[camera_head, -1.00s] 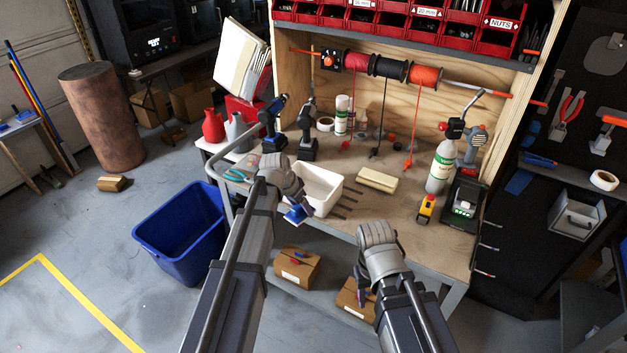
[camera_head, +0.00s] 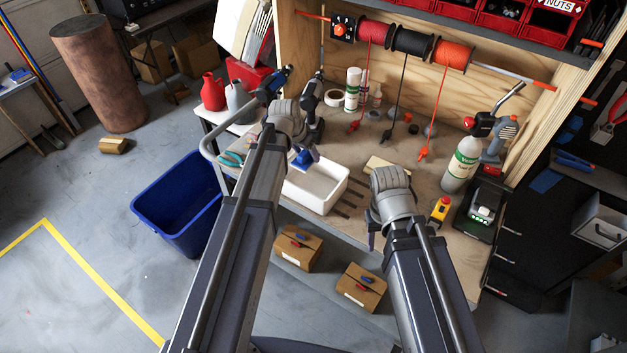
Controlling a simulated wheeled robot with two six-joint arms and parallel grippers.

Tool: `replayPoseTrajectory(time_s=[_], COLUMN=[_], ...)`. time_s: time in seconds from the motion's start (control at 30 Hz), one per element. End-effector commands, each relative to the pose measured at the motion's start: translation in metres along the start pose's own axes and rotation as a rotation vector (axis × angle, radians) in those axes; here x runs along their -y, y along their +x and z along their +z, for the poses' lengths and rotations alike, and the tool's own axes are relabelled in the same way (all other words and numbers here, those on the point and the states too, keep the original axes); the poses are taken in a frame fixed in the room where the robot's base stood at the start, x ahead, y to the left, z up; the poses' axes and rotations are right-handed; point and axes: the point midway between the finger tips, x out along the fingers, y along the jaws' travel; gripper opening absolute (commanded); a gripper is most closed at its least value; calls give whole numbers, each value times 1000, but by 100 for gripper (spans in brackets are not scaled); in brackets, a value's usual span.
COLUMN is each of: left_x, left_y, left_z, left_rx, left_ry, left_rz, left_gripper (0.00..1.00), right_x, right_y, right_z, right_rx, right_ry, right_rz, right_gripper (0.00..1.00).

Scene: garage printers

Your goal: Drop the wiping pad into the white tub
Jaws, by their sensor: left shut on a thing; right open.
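My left gripper (camera_head: 302,151) is shut on the small blue wiping pad (camera_head: 302,159). It holds the pad above the back left part of the white tub (camera_head: 342,192). The pad is partly hidden by the gripper. The tub is open at the top, its inside looks empty, and it stands near the front edge of the workbench (camera_head: 425,240). My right gripper (camera_head: 373,228) is open, to the right of the tub and near the bench's front edge; its fingers are only partly visible.
A cream block (camera_head: 378,164) lies behind my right gripper. Drills, including a grey one (camera_head: 310,112), stand behind my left gripper. A blue bin (camera_head: 182,212) stands on the floor at left.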

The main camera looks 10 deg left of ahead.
Motion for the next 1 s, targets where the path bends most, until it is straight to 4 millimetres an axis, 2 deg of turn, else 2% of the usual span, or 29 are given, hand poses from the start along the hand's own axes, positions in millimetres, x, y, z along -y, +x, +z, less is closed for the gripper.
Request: replayPoseTrajectory(time_s=[0.17, 0.6, 0.97, 1.0], left_x=[0, 0, 0, 0], left_y=[11, 53, 55, 55], left_z=[4, 22, 22, 22], left_rx=[0, 0, 0, 0], left_ry=[1, 1, 1, 1], left_rz=[0, 0, 0, 0], left_gripper=[29, 29, 29, 78], right_x=[1, 5, 6, 6], right_y=[11, 57, 59, 59], right_z=[-1, -4, -4, -4], right_rx=[0, 0, 0, 0], right_ry=[0, 1, 1, 1], right_rz=[0, 0, 0, 0], right_gripper=[50, 50, 50, 50])
